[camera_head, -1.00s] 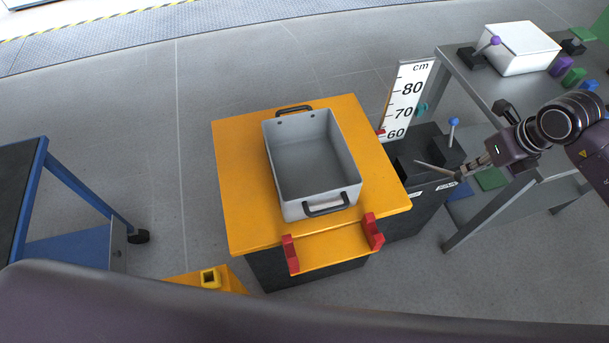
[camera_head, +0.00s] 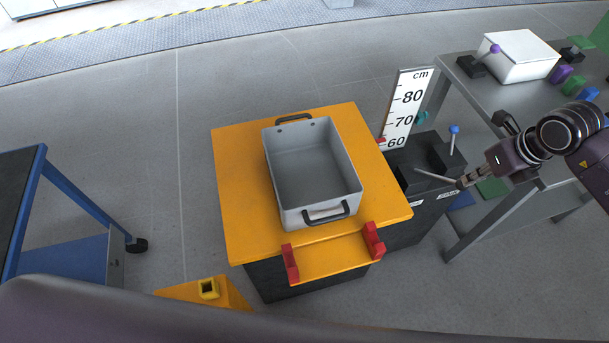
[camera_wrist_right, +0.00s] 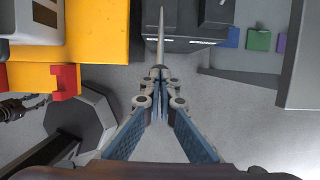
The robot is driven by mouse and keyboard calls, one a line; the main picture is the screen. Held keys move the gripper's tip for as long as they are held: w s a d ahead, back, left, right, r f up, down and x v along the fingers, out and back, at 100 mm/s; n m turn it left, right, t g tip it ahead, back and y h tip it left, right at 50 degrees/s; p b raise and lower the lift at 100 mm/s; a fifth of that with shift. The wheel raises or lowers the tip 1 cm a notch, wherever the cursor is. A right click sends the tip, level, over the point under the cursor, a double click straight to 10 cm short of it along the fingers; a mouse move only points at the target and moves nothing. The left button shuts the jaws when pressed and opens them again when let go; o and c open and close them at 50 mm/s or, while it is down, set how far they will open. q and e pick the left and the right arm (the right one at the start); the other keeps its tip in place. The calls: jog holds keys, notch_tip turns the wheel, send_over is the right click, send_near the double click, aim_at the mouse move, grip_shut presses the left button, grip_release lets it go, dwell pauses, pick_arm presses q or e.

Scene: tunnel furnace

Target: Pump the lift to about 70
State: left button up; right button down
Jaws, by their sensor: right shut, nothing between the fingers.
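The lift has an orange top (camera_head: 240,190) on a dark body. A cm scale (camera_head: 405,108) marked 60, 70 and 80 stands behind its right side. A red pointer (camera_head: 381,140) is level with about the 60 mark. A dark pump unit (camera_head: 432,215) at the lift's right bears a thin grey lever (camera_head: 432,176) and an upright blue-knobbed lever (camera_head: 454,140). My right gripper (camera_head: 463,183) is shut and empty at the outer end of the thin lever. In the wrist view that lever (camera_wrist_right: 161,35) extends straight ahead of the fingertips (camera_wrist_right: 158,75); contact is unclear.
A grey open bin (camera_head: 312,170) sits on the orange top, with red brackets (camera_head: 374,240) at its front edge. A grey table (camera_head: 500,88) with a white box (camera_head: 521,56) stands at right. A blue-framed cart (camera_head: 85,200) stands at left.

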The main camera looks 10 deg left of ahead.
jog(key=shift+s+d+f+b, duration=0.25)
jog(key=shift+s+f+b, duration=0.3)
jog(key=shift+f+b, duration=0.25)
jog(key=shift+s+d+f+b, duration=0.2)
jog(key=shift+s+f+b, duration=0.4)
jog(key=shift+f+b, duration=0.15)
jog(key=f+b, duration=0.1)
jog(key=s+f+b, duration=0.1)
jog(key=f+b, duration=0.1)
jog(key=shift+s+d+f, duration=0.3)
jog(key=shift+s+d, duration=0.05)
